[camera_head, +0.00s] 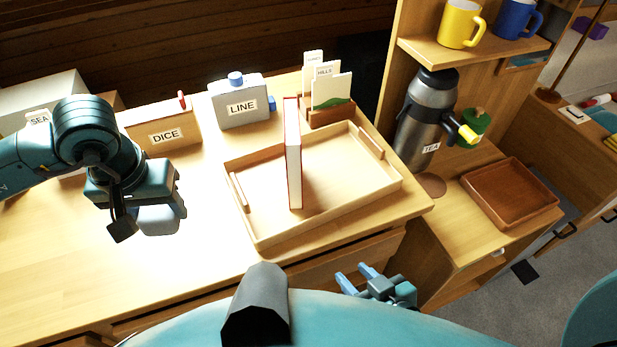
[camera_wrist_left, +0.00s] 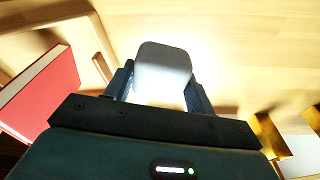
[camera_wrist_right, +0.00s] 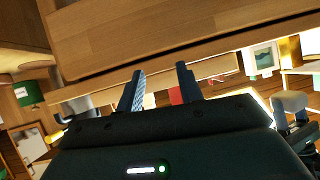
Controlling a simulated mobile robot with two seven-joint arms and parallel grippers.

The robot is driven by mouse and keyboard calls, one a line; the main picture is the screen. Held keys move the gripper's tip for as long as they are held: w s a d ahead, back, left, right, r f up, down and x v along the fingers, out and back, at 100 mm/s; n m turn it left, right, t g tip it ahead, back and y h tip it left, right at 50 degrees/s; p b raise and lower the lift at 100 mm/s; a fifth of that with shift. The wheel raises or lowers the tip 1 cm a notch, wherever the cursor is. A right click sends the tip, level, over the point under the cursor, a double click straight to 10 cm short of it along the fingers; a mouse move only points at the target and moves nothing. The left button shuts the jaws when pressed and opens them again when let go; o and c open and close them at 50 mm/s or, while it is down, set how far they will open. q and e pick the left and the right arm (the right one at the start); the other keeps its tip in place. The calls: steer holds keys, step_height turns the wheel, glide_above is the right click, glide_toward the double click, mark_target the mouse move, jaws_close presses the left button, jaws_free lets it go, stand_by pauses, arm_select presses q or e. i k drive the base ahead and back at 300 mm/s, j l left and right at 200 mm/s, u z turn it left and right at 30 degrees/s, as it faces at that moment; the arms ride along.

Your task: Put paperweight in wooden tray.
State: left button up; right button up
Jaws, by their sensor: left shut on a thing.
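The paperweight is a grey block with rounded edges (camera_head: 160,220), and it also shows in the left wrist view (camera_wrist_left: 163,72). My left gripper (camera_head: 148,215) is shut on it, over the desk to the left of the tray; the fingers sit on both sides of it in the left wrist view (camera_wrist_left: 160,85). The light wooden tray (camera_head: 262,243) with raised handles lies on the desk. A red book (camera_head: 294,150) stands upright in it. My right gripper (camera_head: 356,276) is open and empty in front of the desk; its spread fingers show in the right wrist view (camera_wrist_right: 160,85).
Behind the tray stand a grey LINE box (camera_head: 238,103), a DICE box (camera_head: 163,128) and a card holder (camera_head: 329,110). A flask (camera_head: 425,120) and a brown tray (camera_head: 510,195) are to the right. The tray floor right of the book is clear.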

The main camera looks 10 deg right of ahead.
mark_target(350, 164)
steer(key=l+z, duration=0.1)
steer(key=l, duration=0.35)
steer(key=i+l+z, duration=0.1)
steer(key=l, duration=0.3)
steer(key=i+l+z, duration=0.1)
steer(key=l, duration=0.3)
steer(key=l+z, duration=0.1)
steer(key=l, duration=0.35)
steer(key=i+l+z, duration=0.1)
steer(key=l, duration=0.3)
steer(key=i, duration=0.05)
